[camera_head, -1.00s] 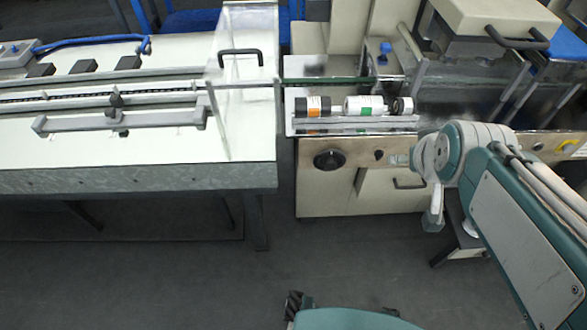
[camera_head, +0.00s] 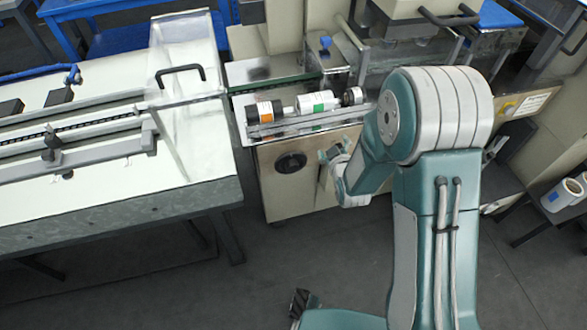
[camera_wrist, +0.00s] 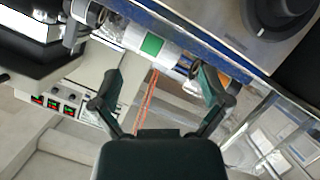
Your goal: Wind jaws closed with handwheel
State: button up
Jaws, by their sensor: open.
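A black round handwheel or knob (camera_head: 290,163) sits on the front panel of the cream machine in the head view. In the wrist view a black knob (camera_wrist: 280,18) on a grey panel is partly cut off at the top right. My gripper (camera_head: 335,152) is just right of the handwheel in the head view, small and partly hidden by my arm. In the wrist view my gripper (camera_wrist: 160,92) has its two fingers spread with nothing between them, apart from the knob. I cannot clearly identify the jaws to be wound.
A roll with an orange label (camera_head: 264,112) and a white roll with a green label (camera_head: 315,102) lie on the ledge above the panel. A long white conveyor table (camera_head: 90,190) with a clear guard stands left. Dark floor in front is open.

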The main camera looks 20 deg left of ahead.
jog(key=s+a+f+n+t+y, duration=0.15)
jog(key=s+a+f, duration=0.25)
jog(key=f, duration=0.4)
jog(key=n+y, duration=0.3)
send_near(294, 170)
jog(key=shift+t, duration=0.25)
jog(key=x, duration=1)
jog(key=shift+a+f, duration=0.15)
jog(key=c, duration=1.1)
